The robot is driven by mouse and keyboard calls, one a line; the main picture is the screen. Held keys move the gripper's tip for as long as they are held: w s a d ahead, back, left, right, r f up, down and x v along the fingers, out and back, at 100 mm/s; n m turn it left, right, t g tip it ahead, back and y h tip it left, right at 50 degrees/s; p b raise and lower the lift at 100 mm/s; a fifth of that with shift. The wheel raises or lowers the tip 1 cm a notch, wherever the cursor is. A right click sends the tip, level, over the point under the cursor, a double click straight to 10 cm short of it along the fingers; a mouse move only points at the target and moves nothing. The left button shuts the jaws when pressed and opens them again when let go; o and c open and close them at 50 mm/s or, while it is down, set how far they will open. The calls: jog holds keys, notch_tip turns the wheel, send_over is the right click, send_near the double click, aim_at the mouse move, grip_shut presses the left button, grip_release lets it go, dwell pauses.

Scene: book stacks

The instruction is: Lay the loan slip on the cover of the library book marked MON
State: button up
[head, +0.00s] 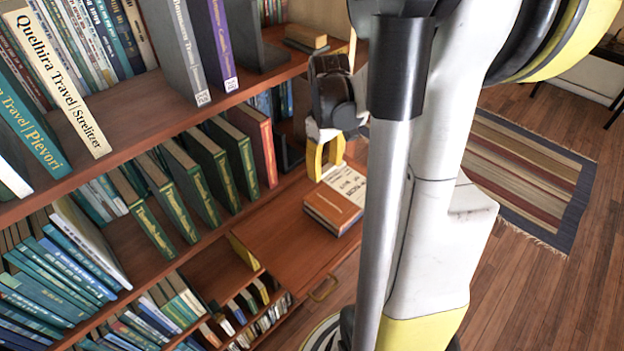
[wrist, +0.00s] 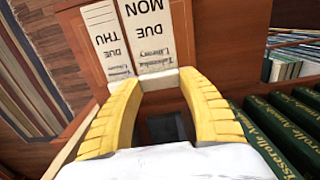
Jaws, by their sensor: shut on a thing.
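In the wrist view a white label reading DUE MON (wrist: 148,30) lies beyond my fingertips, with a DUE THU label (wrist: 103,35) to its left. Small library print shows on both. My gripper (wrist: 157,80) is shut on a white piece (wrist: 158,79), which looks like the loan slip. It is seen nearly edge-on and overlaps the near end of the MON label; I cannot tell whether they touch. In the head view my gripper (head: 325,160) points down behind an orange-brown book (head: 333,209), near a printed white label (head: 347,184).
The books lie on a wooden pull-out surface (head: 285,235) beside the bookcase. Green books (head: 190,180) stand on the shelf to its left; they also show at the right of the wrist view (wrist: 270,140). Bare wood lies left of the orange-brown book.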

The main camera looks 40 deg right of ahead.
jog(key=shift+w+a+f+b, duration=0.15)
jog(key=shift+w+a+f, duration=0.2)
jog(key=shift+f, duration=0.6)
jog(key=shift+w+a+f+b, duration=0.15)
jog(key=shift+w+f, duration=0.25)
jog(key=shift+f, duration=0.5)
jog(key=shift+w+a+f+b, duration=0.2)
jog(key=shift+w+f, duration=0.2)
jog(key=shift+f, duration=0.55)
jog(key=shift+f, duration=0.2)
jog(key=o, duration=0.7)
jog(key=shift+o, duration=0.2)
jog(key=shift+r, duration=0.15)
